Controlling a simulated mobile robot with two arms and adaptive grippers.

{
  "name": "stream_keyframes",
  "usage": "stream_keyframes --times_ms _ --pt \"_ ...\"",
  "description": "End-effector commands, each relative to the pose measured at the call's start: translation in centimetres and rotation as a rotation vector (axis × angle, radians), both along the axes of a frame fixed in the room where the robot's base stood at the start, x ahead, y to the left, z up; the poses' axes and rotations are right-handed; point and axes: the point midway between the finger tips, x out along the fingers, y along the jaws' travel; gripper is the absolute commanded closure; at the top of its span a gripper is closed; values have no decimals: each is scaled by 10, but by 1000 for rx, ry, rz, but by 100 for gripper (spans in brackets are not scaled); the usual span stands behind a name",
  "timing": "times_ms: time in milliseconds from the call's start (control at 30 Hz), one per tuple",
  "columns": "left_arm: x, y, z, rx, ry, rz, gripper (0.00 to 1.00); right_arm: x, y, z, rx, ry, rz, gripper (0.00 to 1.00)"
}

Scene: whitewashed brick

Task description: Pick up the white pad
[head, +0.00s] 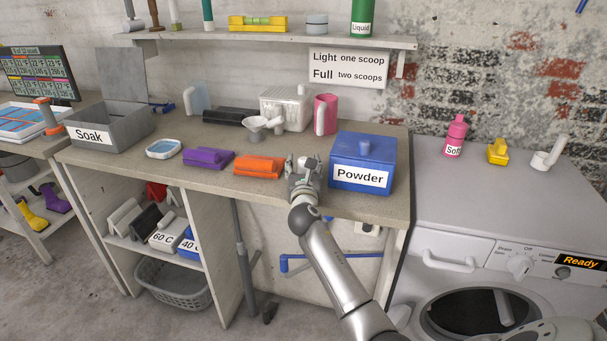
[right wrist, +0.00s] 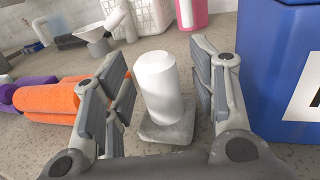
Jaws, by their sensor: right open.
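A white upright cylinder on a pale grey square base, which I take for the white pad (right wrist: 158,90), stands on the counter in the right wrist view. It is between the two fingers of my right gripper (right wrist: 160,62), with a gap on each side. In the head view this gripper (head: 303,166) is over the counter's front part, between an orange roll-topped bundle (head: 259,167) and the blue Powder box (head: 362,160). It is open and mostly hides the pad there. My left gripper is not in view.
The Powder box stands close on the right of my right gripper. Behind are a white funnel (head: 254,127), a white basket (head: 287,106) and a pink jug (head: 326,114). A purple bundle (head: 208,158) lies farther left. A washing machine (head: 500,220) stands at the right.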

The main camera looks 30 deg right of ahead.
Motion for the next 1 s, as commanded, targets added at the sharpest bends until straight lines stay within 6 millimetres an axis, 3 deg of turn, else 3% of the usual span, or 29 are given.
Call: stream_keyframes --times_ms 100,467,767,1000 --pt "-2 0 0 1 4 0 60 0 0 0 0 0 0 50" --pt "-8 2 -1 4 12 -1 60 0 1 0 0 0 0 96" --pt "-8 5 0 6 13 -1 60 0 0 3 -1 -2 1 98" --pt "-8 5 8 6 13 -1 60 0 0 29 -4 -6 1 98"
